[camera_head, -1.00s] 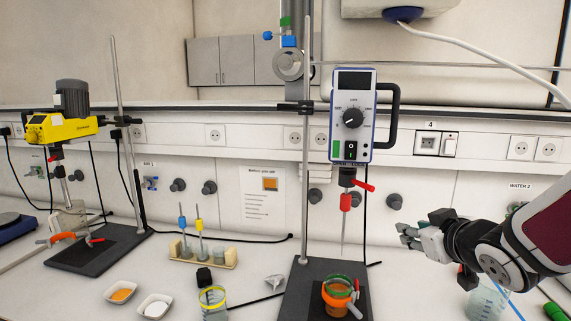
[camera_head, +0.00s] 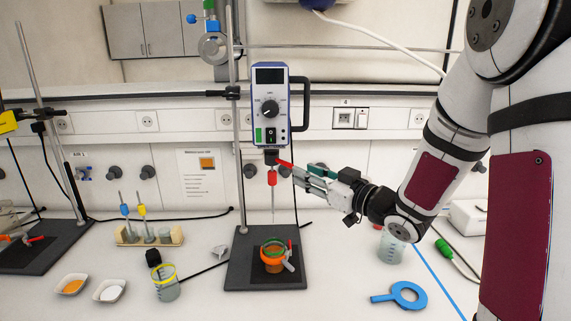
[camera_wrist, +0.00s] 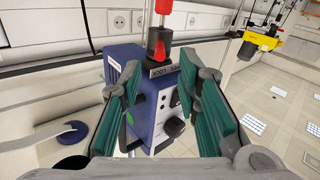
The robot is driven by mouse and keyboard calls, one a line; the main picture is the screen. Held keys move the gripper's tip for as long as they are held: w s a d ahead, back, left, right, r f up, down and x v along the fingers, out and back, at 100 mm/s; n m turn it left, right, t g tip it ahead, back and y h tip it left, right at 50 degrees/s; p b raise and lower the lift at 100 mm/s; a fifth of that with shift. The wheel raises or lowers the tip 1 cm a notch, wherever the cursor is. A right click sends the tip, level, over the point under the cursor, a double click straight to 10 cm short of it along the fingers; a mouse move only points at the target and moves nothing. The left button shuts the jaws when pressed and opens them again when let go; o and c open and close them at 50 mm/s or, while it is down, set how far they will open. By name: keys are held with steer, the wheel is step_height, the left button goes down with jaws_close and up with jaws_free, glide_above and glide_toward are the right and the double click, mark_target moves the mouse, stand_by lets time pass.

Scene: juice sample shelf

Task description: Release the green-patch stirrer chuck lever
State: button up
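The blue-and-white stirrer (camera_head: 270,108) with a green patch hangs on a stand in the head view. Under it is a dark chuck (camera_head: 271,157) with a red lever (camera_head: 285,163) pointing right. In the wrist view, which is upside down, the stirrer (camera_wrist: 150,100) lies between my fingers, and the lever (camera_wrist: 160,48) points towards the camera. My gripper (camera_head: 301,172) is at the lever from the right. Its teal-padded fingers (camera_wrist: 165,88) are open on either side of the lever's line. I cannot tell whether either finger touches it.
A beaker with a yellow ring (camera_head: 165,285) and two white dishes stand to the left. A blue ring-shaped tool (camera_head: 400,296) lies at the right. A yellow stirrer (camera_wrist: 293,38) shows in the wrist view.

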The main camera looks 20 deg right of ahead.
mark_target(277, 160)
steer(key=x, duration=0.8)
steer(key=shift+w+a, duration=0.1)
steer(key=shift+w, duration=0.05)
